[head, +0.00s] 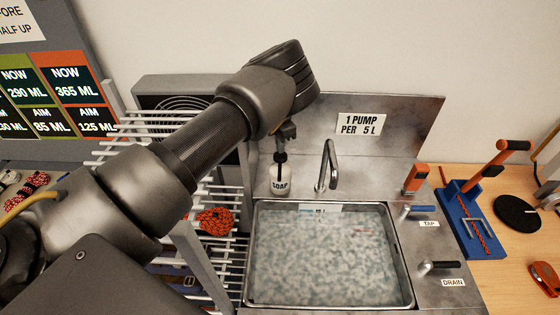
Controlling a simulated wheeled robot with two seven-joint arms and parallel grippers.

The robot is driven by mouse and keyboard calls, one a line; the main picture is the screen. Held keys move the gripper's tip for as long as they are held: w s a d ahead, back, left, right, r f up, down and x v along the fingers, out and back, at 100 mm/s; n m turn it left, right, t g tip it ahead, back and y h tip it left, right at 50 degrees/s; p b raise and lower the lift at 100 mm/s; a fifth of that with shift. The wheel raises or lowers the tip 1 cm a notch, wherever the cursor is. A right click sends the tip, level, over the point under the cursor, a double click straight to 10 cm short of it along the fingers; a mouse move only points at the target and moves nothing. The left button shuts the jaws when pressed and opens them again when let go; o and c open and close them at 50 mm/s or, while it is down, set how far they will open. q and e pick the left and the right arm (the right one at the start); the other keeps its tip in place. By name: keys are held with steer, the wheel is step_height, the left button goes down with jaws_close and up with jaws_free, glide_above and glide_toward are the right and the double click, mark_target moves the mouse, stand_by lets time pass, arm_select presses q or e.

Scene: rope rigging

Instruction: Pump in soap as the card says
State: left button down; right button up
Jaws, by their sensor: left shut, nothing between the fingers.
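The soap bottle (280,184), white with a label reading SOAP, stands on the sink's back ledge at the left, beside the curved tap spout. My left gripper (287,134) is directly above the bottle's dark pump, pointing down and shut with nothing in it. I cannot tell whether its fingertips touch the pump head. The card (361,125) on the metal backsplash reads "1 PUMP PER 5 L". The steel basin (407,285) holds cloudy grey-green water with a small label strip at its back edge. My right gripper is not in view.
The blue TAP lever (421,209) and black DRAIN lever (440,265) are right of the basin. A slatted rack with a red rope coil (215,220) stands left. A blue jig (470,220) with an orange handle sits on the wooden bench at right.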

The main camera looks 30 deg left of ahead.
arm_select(q)
steer(key=shift+f, duration=0.2)
stand_by(0.6)
steer(key=shift+f+b, duration=0.95)
steer(key=shift+f, duration=0.55)
steer(key=shift+r, duration=0.1)
steer(key=shift+r+p, duration=1.2)
steer(key=shift+r, duration=0.4)
steer(key=shift+r+p, duration=2.1)
steer(key=shift+r, duration=0.9)
